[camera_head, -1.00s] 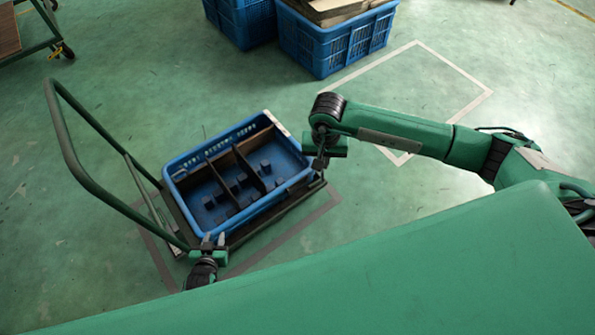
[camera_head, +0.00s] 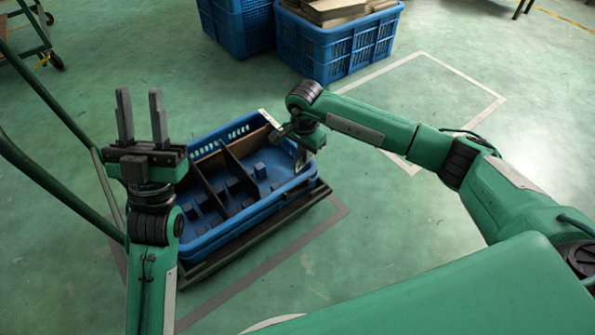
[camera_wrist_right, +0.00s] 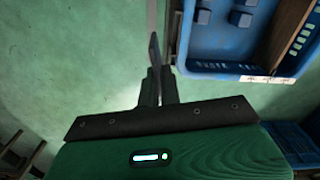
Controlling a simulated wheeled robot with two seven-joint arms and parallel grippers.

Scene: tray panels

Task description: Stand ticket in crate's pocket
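The blue crate (camera_head: 237,232) sits on a dark trolley, with dark dividers and several blue blocks inside. A white strip (camera_head: 270,119) shows at its far right corner; I cannot tell whether this is the pocket. My right gripper (camera_head: 291,132) is over the crate's right end. In the right wrist view its fingers (camera_wrist_right: 160,82) are close together around a thin dark plate (camera_wrist_right: 154,50), seemingly the ticket seen nearly edge-on. The plate stands beside the crate's wall in that view, apart from it. My left gripper (camera_head: 141,120) is raised, open and empty, left of the crate.
The trolley's green handle (camera_head: 60,191) rises at the left. More blue crates (camera_head: 335,52) stand at the back, one holding flat cardboard pieces (camera_head: 335,10). The green floor right of the crate is clear, with pale marking lines.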

